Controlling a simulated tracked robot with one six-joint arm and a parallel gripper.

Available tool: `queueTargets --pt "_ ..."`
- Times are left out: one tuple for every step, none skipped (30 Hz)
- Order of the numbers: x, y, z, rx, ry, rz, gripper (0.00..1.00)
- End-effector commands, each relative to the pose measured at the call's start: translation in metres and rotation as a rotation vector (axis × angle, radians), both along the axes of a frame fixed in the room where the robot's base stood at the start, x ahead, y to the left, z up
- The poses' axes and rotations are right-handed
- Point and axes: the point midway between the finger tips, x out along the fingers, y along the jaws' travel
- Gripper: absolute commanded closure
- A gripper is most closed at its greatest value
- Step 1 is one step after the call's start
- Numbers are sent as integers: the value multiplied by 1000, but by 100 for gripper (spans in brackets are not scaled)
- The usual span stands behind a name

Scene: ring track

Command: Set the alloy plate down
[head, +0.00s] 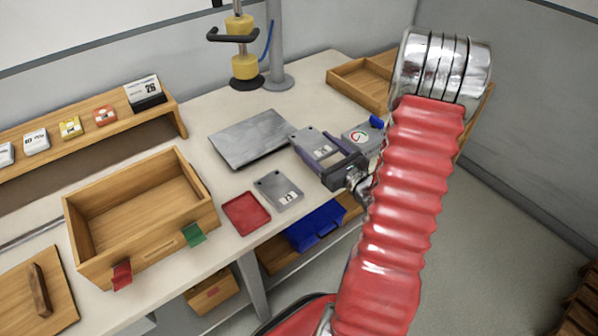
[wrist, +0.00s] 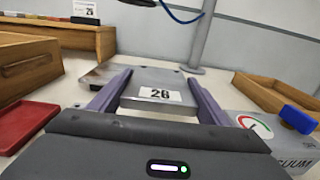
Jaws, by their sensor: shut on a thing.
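My gripper (head: 318,158) is shut on a grey alloy plate (head: 309,141) with a white number label. In the wrist view the purple fingers of my gripper (wrist: 153,92) flank this plate (wrist: 150,80), which looks roughly level. It is over the bench, right of a large flat grey slab (head: 245,140); I cannot tell whether it touches the bench. A second grey plate (head: 283,193) with a label lies on the bench nearer the front edge, apart from my gripper.
A red tray (head: 246,213) lies beside the second plate. An open wooden box (head: 150,255) stands at left, a wooden tray (head: 352,90) at back right. A gauge box (head: 358,135) with a blue part sits close right of my gripper. A yellow-weighted stand (head: 245,68) stands behind.

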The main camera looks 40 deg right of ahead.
Motion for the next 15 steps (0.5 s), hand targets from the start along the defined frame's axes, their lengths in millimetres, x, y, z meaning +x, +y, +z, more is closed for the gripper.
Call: queueTargets --pt "2 2 1 -1 -2 5 68" --pt "2 3 1 -1 -2 7 68" --pt "3 3 1 -1 -2 9 68" --pt "3 4 1 -1 -2 11 68" --pt "4 4 0 -1 -2 12 68" --pt "4 5 -1 -1 -2 13 68" --pt "4 5 -2 0 -2 14 68" --pt "4 5 -3 0 -1 14 68" --pt "4 6 -6 0 -1 15 68" --pt "5 6 -8 0 -1 15 68" --pt "5 6 -11 1 0 15 68" --pt "5 6 -15 2 0 15 68" --pt "5 6 -18 2 0 16 68" --pt "5 6 -22 2 0 16 68" --pt "4 7 -27 2 0 16 68"
